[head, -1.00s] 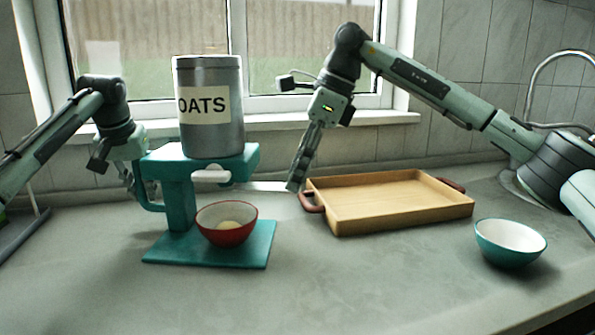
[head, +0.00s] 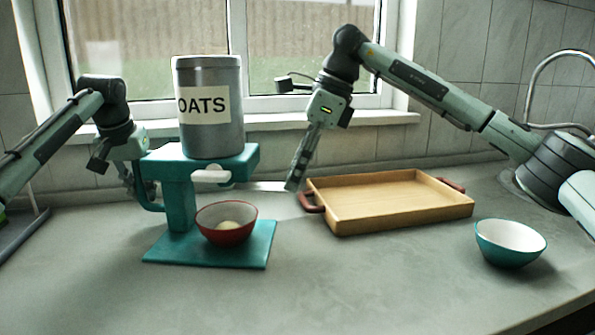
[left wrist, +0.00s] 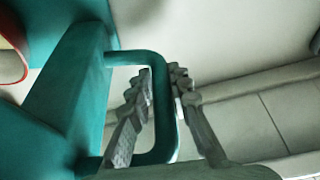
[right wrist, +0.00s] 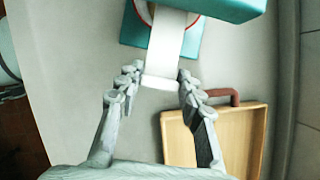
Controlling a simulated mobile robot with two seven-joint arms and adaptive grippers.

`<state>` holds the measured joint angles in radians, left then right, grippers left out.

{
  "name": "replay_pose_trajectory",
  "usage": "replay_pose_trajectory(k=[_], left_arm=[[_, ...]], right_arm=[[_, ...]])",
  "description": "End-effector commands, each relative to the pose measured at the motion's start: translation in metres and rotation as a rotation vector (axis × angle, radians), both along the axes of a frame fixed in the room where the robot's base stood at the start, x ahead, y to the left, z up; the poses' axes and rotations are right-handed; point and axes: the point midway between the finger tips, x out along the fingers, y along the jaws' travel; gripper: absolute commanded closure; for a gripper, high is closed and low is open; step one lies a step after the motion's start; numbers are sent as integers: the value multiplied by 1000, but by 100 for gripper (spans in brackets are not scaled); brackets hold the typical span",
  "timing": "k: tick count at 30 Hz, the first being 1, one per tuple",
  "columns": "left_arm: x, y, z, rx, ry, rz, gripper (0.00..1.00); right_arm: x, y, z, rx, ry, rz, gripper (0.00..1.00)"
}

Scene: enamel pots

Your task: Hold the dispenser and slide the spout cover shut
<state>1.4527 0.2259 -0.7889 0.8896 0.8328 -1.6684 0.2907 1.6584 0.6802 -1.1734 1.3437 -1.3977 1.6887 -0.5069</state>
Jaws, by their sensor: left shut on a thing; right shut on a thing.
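The dispenser is a teal stand (head: 180,200) with a grey canister (head: 212,128) marked OATS on top. Its teal side handle (left wrist: 158,120) runs between the fingers of my left gripper (left wrist: 161,75), which is shut on it; in the head view the handle (head: 151,207) is on the stand's left. The white spout cover (right wrist: 166,50) sticks out from under the stand's top. My right gripper (right wrist: 157,76) is shut on its outer end. In the head view my right gripper (head: 292,184) is right of the stand, and a pale strip of cover (head: 265,186) reaches towards it.
A red bowl (head: 226,238) with a little pale food in it stands on the stand's base under the spout. A wooden tray (head: 390,200) with red handles lies right of my right gripper. A teal bowl (head: 508,258) stands at the right. The front counter is clear.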

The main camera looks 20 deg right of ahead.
Motion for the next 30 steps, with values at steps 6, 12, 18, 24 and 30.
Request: replay_pose_trajectory(k=[6,12,18,24,30], left_arm=[[-1,-2,-1,-1,2,-3,100],[-1,-2,-1,-1,2,-4,100],[-1,-3,-1,-3,2,-6,100],[-1,-2,-1,-1,2,-4,100],[-1,-1,-1,0,2,-1,100]], right_arm=[[11,34,0,1,0,2,100],[14,41,1,2,-2,0,100],[14,42,1,3,-3,1,60],[14,41,0,1,-2,1,41],[14,40,0,1,-1,0,41]])
